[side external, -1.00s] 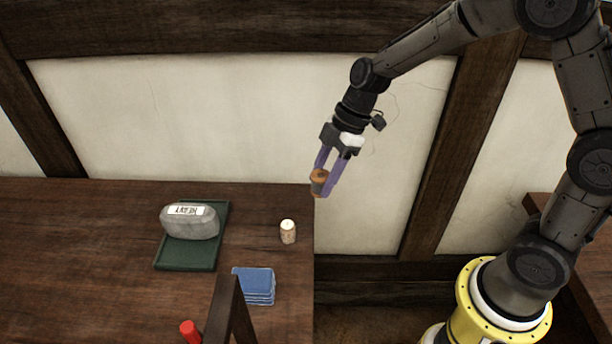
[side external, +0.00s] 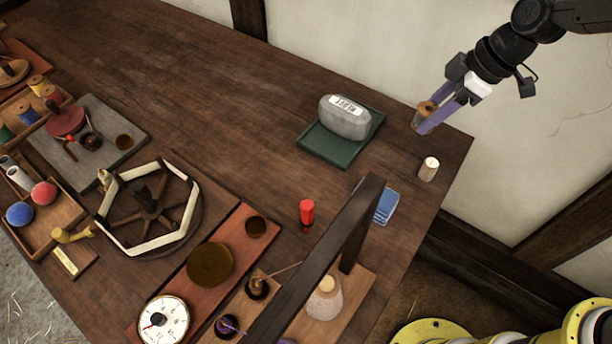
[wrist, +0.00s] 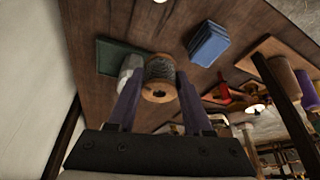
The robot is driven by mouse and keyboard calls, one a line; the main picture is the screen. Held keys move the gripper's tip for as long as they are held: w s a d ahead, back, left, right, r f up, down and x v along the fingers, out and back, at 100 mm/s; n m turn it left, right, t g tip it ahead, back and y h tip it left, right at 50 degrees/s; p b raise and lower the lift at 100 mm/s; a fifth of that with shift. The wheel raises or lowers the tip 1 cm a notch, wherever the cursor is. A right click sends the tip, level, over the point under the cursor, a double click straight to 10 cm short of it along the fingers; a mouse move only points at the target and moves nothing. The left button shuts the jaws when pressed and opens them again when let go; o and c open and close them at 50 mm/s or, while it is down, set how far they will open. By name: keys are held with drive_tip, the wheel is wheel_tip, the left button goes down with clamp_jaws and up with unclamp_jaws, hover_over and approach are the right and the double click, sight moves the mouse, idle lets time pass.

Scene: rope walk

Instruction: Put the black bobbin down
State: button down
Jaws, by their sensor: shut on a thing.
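The black bobbin (side external: 424,115) has light wooden ends and dark thread. My gripper (side external: 430,118) is shut on it, with purple fingers on either side.
A grey labelled stone (side external: 344,117) rests on a green tray (side external: 333,148). A dark wooden frame (side external: 325,265) rises in front. The table (side external: 230,90) is bare left of the tray.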

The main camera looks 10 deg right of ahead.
drive_tip(key=s+a+n, duration=0.2)
drive_tip(key=s+a, duration=0.1)
drive_tip(key=a, duration=0.9)
drive_tip(key=n+g, duration=0.1)
drive_tip(key=n, duration=0.1)
approach(274, 180)
drive_tip(key=shift+s+a+f+y, duration=0.1)
drive_tip(key=shift+a+f+y, duration=0.2)
drive_tip(key=shift+a+f, duration=0.25)
drive_tip(key=shift+w+a+f, duration=0.3)
drive_tip(key=shift+a+f, duration=0.05)
drive_tip(key=shift+f, duration=0.05)
drive_tip(key=shift+w+a+f, duration=0.1)
drive_tip(key=shift+f, duration=1.6)
drive_tip(key=shift+f, duration=0.15)
drive_tip(key=shift+c, duration=1.6)
unclamp_jaws()
